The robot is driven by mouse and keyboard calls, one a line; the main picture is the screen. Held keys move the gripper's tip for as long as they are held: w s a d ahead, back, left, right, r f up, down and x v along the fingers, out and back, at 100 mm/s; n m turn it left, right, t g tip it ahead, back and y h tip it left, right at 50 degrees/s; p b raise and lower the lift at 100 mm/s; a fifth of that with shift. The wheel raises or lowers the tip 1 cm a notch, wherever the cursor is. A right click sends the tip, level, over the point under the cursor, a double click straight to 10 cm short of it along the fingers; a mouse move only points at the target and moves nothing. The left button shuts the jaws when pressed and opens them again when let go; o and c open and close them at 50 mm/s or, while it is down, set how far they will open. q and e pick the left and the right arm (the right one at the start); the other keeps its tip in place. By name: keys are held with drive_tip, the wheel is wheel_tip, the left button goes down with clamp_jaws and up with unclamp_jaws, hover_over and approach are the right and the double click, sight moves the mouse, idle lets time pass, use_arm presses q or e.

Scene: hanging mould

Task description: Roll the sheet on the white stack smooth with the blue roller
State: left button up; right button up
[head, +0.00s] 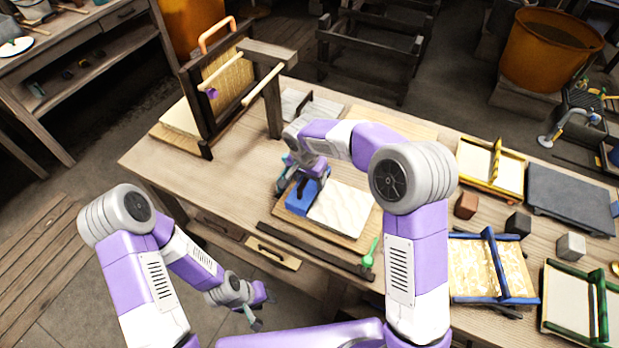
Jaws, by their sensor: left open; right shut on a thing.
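The white stack (345,211) lies on a wooden board on the workbench, with a pale sheet on top. The blue roller (301,197) rests at the left end of the stack. My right gripper (303,180) is shut on the roller from above, and its fingertips are partly hidden by my own wrist. My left gripper (262,306) is open and empty, low in front of the bench, away from the stack.
A wooden frame with an orange handle (217,35) stands at the bench's back left. A green tool (370,252) lies just right of the stack. A blue-edged frame (490,268), a yellow-edged frame (492,168), a dark slab (570,198) and small blocks fill the right side.

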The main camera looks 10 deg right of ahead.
drive_tip(key=shift+s+d+b, duration=0.25)
drive_tip(key=shift+s+d, duration=0.3)
drive_tip(key=shift+d, duration=0.25)
drive_tip(key=shift+s+d+b, duration=0.25)
drive_tip(key=shift+s+d, duration=0.3)
drive_tip(key=shift+d, duration=0.25)
drive_tip(key=shift+s+d+f+b, duration=0.1)
drive_tip(key=shift+s+d+b, duration=0.35)
drive_tip(key=shift+d, duration=0.3)
drive_tip(key=shift+s+d+b, duration=0.25)
drive_tip(key=shift+s+d, duration=0.35)
drive_tip(key=shift+d, duration=0.2)
drive_tip(key=shift+s+d+b, duration=0.2)
drive_tip(key=shift+s+d, duration=0.35)
drive_tip(key=shift+d, duration=0.25)
drive_tip(key=shift+s+d, duration=0.4)
drive_tip(key=shift+d, duration=0.2)
drive_tip(key=shift+s+d, duration=0.35)
drive_tip(key=shift+d, duration=0.2)
drive_tip(key=shift+s+d+b, duration=0.45)
drive_tip(key=shift+s+d, duration=0.15)
drive_tip(key=shift+d, duration=0.25)
drive_tip(key=shift+s+d, duration=0.6)
drive_tip(key=shift+d, duration=0.35)
wheel_tip(320, 180, up, 7)
drive_tip(key=p, duration=0.5)
